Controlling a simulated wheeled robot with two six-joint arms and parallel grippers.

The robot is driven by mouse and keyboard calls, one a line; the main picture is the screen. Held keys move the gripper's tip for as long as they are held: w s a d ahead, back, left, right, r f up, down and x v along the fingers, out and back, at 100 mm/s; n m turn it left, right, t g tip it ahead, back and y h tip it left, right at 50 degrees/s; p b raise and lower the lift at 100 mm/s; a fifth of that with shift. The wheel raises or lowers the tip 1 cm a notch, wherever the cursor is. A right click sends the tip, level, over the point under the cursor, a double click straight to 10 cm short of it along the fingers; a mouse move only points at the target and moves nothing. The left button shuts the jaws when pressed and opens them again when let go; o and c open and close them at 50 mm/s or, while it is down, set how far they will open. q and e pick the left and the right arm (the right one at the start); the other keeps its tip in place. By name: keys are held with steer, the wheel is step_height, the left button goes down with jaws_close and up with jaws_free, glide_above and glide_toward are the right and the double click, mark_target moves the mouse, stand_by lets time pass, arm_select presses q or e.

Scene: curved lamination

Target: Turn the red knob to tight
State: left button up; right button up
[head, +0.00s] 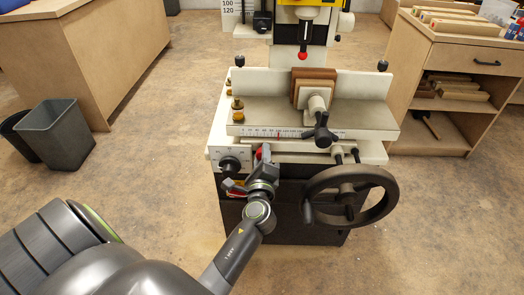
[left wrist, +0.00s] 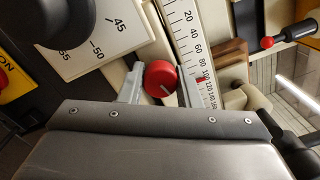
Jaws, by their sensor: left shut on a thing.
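In the head view a small bit of the red knob (head: 259,153) shows on the front of the white machine, largely hidden by my left gripper (head: 264,160). I see no "tight" mark by the knob. My right gripper is not in view.
A scale with a red pointer (left wrist: 201,78) runs beside the knob. A black dial knob (head: 229,164) is left of my gripper and a large black handwheel (head: 350,196) is right of it. A wooden block (head: 314,88) is clamped on the machine's top.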

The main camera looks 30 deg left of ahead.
arm_select(q)
steer(key=shift+m+p, duration=0.85)
steer(key=shift+m, duration=0.85)
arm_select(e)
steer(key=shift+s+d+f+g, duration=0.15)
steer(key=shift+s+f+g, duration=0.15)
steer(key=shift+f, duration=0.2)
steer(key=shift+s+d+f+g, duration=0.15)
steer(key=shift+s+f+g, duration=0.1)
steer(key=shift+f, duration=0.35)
arm_select(q)
steer(key=o, duration=1)
steer(key=shift+c, duration=0.2)
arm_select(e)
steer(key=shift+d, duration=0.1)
arm_select(q)
steer(key=shift+f, duration=0.1)
